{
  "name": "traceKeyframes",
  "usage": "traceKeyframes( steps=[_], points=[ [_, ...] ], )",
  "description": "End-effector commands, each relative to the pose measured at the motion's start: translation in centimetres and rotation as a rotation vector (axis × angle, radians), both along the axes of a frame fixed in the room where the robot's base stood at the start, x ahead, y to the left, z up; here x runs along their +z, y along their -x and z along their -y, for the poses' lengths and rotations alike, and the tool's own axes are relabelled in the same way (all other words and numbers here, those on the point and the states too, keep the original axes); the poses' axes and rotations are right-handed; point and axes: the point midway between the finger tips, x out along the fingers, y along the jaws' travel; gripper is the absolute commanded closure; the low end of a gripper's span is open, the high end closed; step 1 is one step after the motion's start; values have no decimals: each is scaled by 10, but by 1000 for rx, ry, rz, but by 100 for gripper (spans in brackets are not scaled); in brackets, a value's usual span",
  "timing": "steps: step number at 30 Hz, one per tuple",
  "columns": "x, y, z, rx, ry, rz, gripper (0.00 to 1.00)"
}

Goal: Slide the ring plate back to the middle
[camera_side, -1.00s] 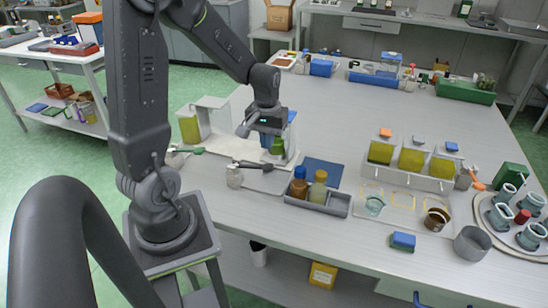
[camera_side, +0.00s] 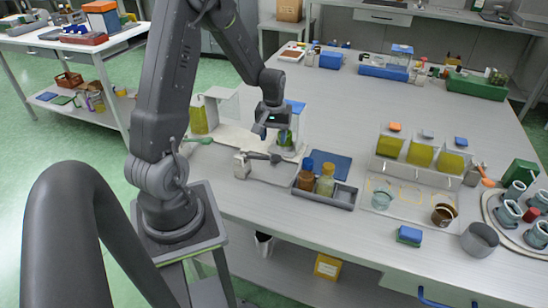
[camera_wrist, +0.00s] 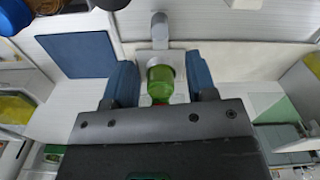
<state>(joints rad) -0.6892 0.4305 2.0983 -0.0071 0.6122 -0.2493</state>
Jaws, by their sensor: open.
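A pale, flat plate with yellow ring outlines (camera_side: 412,207) lies at the right front of the bench in the side view. It may be the ring plate, but I cannot be sure. My gripper (camera_side: 281,134) is at the left of the bench, well away from that plate, pointing down. In the wrist view its blue fingers (camera_wrist: 161,84) are apart, with a green vessel (camera_wrist: 160,78) between them. Gaps show on both sides of the vessel.
A rack of yellow-green containers (camera_side: 421,156) stands behind the ringed plate. A blue block (camera_side: 409,236) and a grey cup (camera_side: 480,240) are near the front edge.

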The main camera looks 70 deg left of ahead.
Motion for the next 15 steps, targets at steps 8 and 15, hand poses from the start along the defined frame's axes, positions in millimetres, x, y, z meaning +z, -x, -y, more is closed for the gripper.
traceKeyframes(
  steps=[8, 15],
  points=[
    [-57, 0, 1, -1, 3, -4, 48],
    [-83, 0, 1, -1, 2, -1, 48]
  ],
)
